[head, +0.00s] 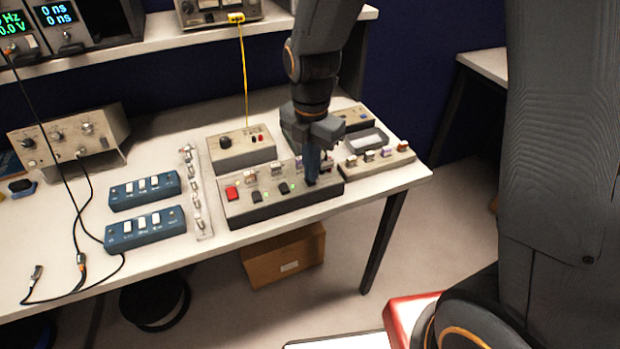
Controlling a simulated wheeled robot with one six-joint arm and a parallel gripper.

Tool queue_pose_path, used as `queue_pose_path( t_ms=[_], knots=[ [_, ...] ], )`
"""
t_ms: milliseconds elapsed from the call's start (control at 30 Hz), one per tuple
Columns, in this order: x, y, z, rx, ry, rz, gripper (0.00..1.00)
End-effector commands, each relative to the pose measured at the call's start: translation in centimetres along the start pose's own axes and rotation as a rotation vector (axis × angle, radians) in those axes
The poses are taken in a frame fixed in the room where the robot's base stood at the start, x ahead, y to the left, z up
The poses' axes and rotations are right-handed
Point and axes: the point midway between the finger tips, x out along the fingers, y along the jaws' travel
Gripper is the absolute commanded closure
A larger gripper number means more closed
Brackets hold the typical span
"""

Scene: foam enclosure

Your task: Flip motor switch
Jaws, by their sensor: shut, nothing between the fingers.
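A beige control box (284,200) with a dark front edge stands near the front right of the white table. Its top carries a red switch (232,193) at the left and several small dark switches, with small green lights beside some of them. I cannot read the labels, so I cannot tell which one is the motor switch. My gripper (312,181) is shut and empty, pointing down at the right part of this box. Its fingertips are at or just above the panel; I cannot tell if they touch. The fingers hide part of the switches there.
Two blue switch boxes (146,229) and a metal strip (196,195) lie left of the control box. A beige box with a black knob (241,147) stands behind it. Another switch panel (375,165) is to the right. The table's front edge (200,249) is close.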

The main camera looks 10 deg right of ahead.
Motion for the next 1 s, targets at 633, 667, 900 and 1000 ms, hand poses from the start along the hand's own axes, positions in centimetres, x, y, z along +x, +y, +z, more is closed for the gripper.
queue_pose_path(
  t_ms=[633,667,900,1000],
  knots=[
    [0.9,0.0,0.0,0.000,0.000,-0.001,1.00],
    [1.0,0.0,0.0,0.000,0.000,-0.001,1.00],
    [0.2,0.0,0.0,0.000,0.000,0.000,1.00],
    [-0.5,-0.1,0.0,0.000,0.000,0.000,1.00]
  ],
)
